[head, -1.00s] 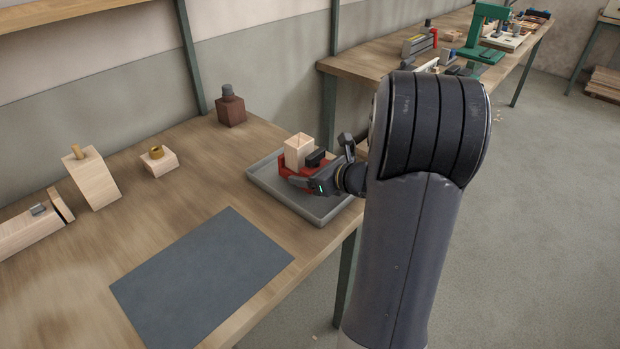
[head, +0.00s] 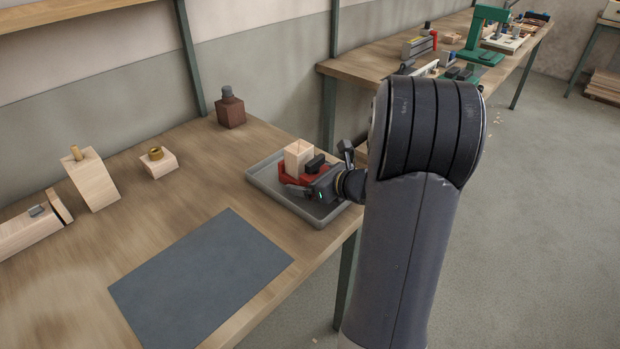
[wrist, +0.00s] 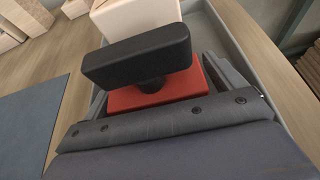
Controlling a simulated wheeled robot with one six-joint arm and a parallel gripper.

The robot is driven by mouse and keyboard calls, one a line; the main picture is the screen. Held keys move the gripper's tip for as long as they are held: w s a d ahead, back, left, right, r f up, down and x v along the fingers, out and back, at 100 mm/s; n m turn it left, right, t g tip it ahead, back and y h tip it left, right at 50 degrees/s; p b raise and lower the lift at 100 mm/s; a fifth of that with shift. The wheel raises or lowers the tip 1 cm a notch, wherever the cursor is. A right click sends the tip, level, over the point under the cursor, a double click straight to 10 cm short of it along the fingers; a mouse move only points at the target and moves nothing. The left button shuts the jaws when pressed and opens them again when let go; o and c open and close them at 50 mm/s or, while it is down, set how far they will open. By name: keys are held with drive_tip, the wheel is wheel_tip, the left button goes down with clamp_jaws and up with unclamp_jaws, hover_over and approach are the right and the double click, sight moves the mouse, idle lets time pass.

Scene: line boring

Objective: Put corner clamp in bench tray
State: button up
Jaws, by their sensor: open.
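The corner clamp (head: 288,174) is red with a black handle (head: 315,162), and a pale wooden block (head: 298,156) stands in it. It sits inside the grey bench tray (head: 262,181), seemingly resting on its floor. In the wrist view the clamp's red body (wrist: 150,97) and black T-shaped handle (wrist: 138,57) fill the middle, with the block (wrist: 135,16) beyond. My gripper (head: 303,182) is open, low in the tray, with its fingers on either side of the red body. Whether a finger touches it I cannot tell.
A blue-grey mat (head: 203,277) lies left of the tray. A brown bottle-like block (head: 230,112) and several wooden pieces, one with a brass ring (head: 157,160), stand further back and left. A second bench (head: 375,68) with tools is behind.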

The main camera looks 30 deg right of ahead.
drive_tip(key=shift+r, duration=0.1)
drive_tip(key=shift+s+r, duration=0.1)
drive_tip(key=shift+r, duration=0.05)
drive_tip(key=p+v, duration=0.1)
drive_tip(key=v, duration=1)
drive_tip(key=shift+s+d+r, duration=0.15)
drive_tip(key=shift+s+d, duration=0.05)
drive_tip(key=shift+s, duration=0.1)
drive_tip(key=x, duration=1.2)
drive_tip(key=shift+a+b, duration=0.1)
drive_tip(key=shift+b, duration=0.3)
drive_tip(key=shift+r, duration=0.65)
drive_tip(key=shift+f, duration=0.1)
